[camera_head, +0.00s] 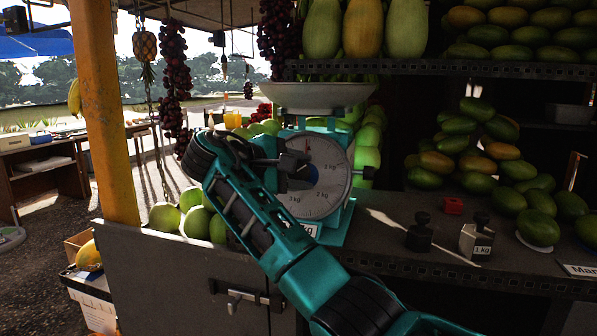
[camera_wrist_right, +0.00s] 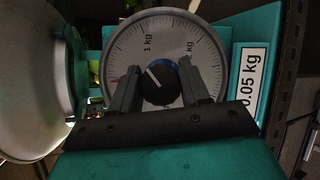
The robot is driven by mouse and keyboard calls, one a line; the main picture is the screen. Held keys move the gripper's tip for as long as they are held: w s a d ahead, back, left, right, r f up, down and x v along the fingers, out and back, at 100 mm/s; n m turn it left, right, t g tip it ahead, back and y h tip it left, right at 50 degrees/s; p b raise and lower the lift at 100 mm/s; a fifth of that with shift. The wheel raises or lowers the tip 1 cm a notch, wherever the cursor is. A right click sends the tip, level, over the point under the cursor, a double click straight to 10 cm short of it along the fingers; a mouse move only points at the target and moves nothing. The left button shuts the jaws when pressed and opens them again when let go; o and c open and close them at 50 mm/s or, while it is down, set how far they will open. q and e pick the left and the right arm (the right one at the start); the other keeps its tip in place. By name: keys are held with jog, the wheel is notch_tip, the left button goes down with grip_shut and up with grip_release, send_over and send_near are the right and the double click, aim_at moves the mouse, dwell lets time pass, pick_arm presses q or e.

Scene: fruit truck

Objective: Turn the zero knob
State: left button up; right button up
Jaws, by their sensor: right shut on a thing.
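The teal kitchen scale (camera_head: 338,218) stands on the counter with a white pan (camera_head: 318,96) on top. Its round white dial (camera_head: 333,186) faces me and is partly hidden by my right arm. In the right wrist view, the dial (camera_wrist_right: 125,52) has a dark round zero knob (camera_wrist_right: 158,86) with a white line at its middle, and blue shows around it. My right gripper (camera_head: 296,165) is at the dial's middle. In the wrist view its two fingers (camera_wrist_right: 160,88) stand on either side of the knob, shut on it. My left gripper is out of view.
Green fruit lies close around the scale. A yellow post (camera_head: 103,120) stands at left.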

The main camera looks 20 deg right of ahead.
jog(key=m+g+y, duration=0.1)
jog(key=m, duration=0.3)
jog(key=shift+y, duration=0.4)
jog(key=m+y, duration=0.2)
jog(key=m, duration=0.1)
jog(key=shift+f+m+g, duration=0.1)
jog(key=shift+m+g, duration=0.3)
jog(key=o, duration=1)
